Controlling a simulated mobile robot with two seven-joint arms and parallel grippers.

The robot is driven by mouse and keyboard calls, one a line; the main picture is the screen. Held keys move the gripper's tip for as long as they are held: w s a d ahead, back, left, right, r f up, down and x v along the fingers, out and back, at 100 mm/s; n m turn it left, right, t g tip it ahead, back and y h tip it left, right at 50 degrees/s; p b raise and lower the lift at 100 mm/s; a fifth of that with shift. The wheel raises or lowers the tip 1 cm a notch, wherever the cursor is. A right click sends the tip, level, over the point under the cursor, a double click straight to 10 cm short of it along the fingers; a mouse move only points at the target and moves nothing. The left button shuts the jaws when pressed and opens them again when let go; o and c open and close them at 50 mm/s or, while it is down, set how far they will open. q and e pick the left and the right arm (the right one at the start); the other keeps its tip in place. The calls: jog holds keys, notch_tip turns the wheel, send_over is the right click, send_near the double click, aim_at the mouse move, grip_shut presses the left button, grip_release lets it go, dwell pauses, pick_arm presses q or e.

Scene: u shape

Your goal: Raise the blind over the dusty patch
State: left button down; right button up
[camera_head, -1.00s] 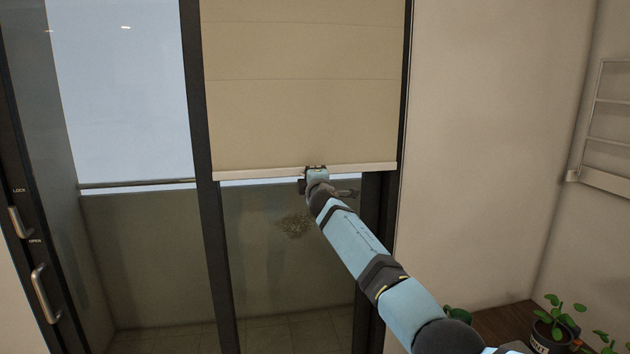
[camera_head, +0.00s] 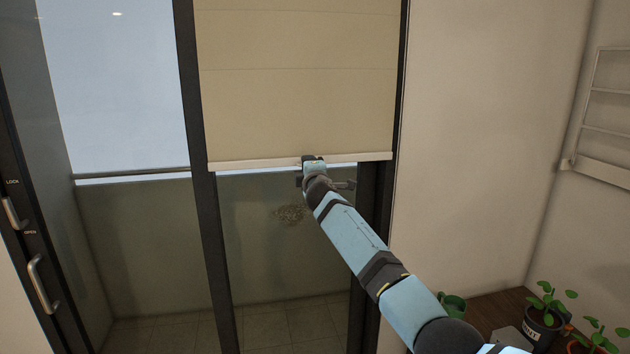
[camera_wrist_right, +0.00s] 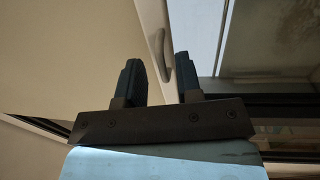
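The beige blind (camera_head: 300,75) hangs over the upper part of the right glass panel. Its pale bottom bar (camera_head: 240,164) ends above the dusty patch (camera_head: 291,214), a brown speckled spot on the glass that shows uncovered. My right gripper (camera_head: 312,160) is at the middle of the bar. In the right wrist view, the fingers of my right gripper (camera_wrist_right: 160,72) stand apart. A small curved pull (camera_wrist_right: 164,50) on the bar shows between them, with narrow gaps on both sides. Contact with it is not clear. My left gripper is out of view.
A dark frame post (camera_head: 202,150) divides the glass. A door handle (camera_head: 40,284) is at lower left. Potted plants (camera_head: 543,318) stand on a wooden surface (camera_head: 490,308) at lower right. A white wall rack (camera_head: 600,165) is at right.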

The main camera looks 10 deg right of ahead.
jog(key=s+f+b, duration=0.1)
jog(key=s, duration=1.1)
jog(key=shift+s+d+f, duration=0.2)
jog(key=s+f+m+g+y, duration=0.1)
jog(key=s+f+m, duration=0.1)
jog(key=s+f, duration=0.6)
jog(key=s+d+f+m+g, duration=0.15)
jog(key=s+f, duration=0.25)
jog(key=f, duration=0.9)
jog(key=s+f+m+g+y, duration=0.1)
jog(key=s+f+m+g, duration=0.15)
jog(key=s+f, duration=0.55)
jog(key=s+d+f+m+g, duration=0.1)
jog(key=s+f+m, duration=0.2)
jog(key=s, duration=0.7)
jog(key=s+d+f+m+g, duration=0.1)
jog(key=s+f+m, duration=0.2)
jog(key=s+f, duration=0.5)
jog(key=s+d+f+m+g, duration=0.1)
jog(key=s+f+m, duration=0.2)
jog(key=s, duration=0.9)
notch_tip(320, 180, down, 4)
jog(key=shift+s+d+r+y, duration=0.25)
jog(key=shift+s+y, duration=0.05)
jog(key=shift+s, duration=0.1)
